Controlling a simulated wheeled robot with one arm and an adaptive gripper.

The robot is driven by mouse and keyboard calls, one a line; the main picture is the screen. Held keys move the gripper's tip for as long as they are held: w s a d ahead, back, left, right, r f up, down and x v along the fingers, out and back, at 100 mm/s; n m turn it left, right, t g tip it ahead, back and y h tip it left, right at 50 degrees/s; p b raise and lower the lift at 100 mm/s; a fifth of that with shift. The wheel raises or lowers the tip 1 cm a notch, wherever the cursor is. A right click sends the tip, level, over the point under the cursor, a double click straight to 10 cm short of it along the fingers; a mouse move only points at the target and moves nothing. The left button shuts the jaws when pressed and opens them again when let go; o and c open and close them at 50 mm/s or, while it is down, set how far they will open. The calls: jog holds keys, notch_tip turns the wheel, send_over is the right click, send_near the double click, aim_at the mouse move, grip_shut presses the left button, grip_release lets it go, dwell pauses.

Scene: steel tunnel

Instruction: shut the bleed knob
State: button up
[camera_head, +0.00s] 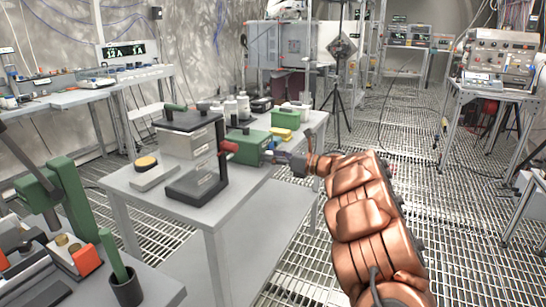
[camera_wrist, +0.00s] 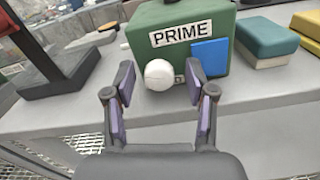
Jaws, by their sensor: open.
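A round, pale knob (camera_wrist: 159,74) sticks out from the front of a green box (camera_wrist: 180,45) labelled PRIME. I cannot tell from any label that it is the bleed knob, nor how far it is turned. The green box also shows in the head view (camera_head: 250,145) on a grey table. My gripper (camera_wrist: 160,85) is open, with its purple-padded fingers on either side of the knob. The fingers look apart from it. In the head view my gripper (camera_head: 285,158) is at the table's right edge, and the knob is not clearly visible there.
A blue plate (camera_wrist: 210,57) is on the box front, right of the knob. A black stand (camera_head: 197,187) with a red-ended handle (camera_head: 229,147) is left of the box. A yellow-topped block (camera_head: 286,133) sits behind. Open grating floor lies right of the table.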

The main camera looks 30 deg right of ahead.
grip_shut()
dwell(0.4)
